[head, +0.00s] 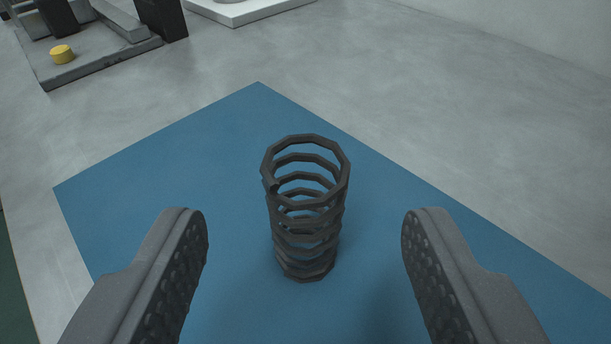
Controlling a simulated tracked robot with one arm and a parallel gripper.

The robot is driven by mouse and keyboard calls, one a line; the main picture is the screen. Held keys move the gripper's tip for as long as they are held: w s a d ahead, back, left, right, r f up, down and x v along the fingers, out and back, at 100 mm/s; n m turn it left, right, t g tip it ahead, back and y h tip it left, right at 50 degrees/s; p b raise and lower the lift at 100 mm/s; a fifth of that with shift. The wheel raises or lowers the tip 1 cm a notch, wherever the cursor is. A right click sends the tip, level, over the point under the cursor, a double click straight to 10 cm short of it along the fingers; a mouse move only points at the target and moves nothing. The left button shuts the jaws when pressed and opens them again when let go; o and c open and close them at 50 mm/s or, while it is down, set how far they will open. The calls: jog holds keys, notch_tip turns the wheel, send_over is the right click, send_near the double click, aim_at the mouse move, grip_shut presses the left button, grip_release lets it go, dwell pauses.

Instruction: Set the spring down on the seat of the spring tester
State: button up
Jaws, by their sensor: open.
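The spring (307,205) is a dark grey coil standing upright on a blue mat (170,190). My gripper (305,235) is open, with one dark ridged finger to the left of the spring and one to the right. There is a clear gap between the spring and each finger, and nothing is held. I cannot tell for sure whether the spring tester is in view; its seat is not identifiable.
A grey machine base (95,62) with a yellow round button (62,54) and dark upright parts stands at the upper left. Part of a white plate (245,10) shows at the top.

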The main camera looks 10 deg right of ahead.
aim_at(304, 212)
jog(key=shift+b+x, duration=0.95)
jog(key=shift+x, duration=1.25)
jog(key=shift+w+d+f, duration=0.1)
jog(key=shift+w, duration=0.4)
jog(key=c, duration=1.1)
jog(key=shift+r+p, duration=0.8)
jog(key=shift+r, duration=1.1)
jog(key=s+a+b, duration=0.1)
jog(key=s, duration=0.4)
jog(key=s+a+b, duration=0.1)
jog(key=s+a, duration=0.1)
jog(key=s, duration=0.3)
jog(key=s+a+r+b, duration=0.1)
jog(key=s, duration=0.4)
jog(key=shift+s+a+b, duration=0.2)
jog(key=shift+s+b, duration=0.05)
jog(key=shift+b, duration=0.15)
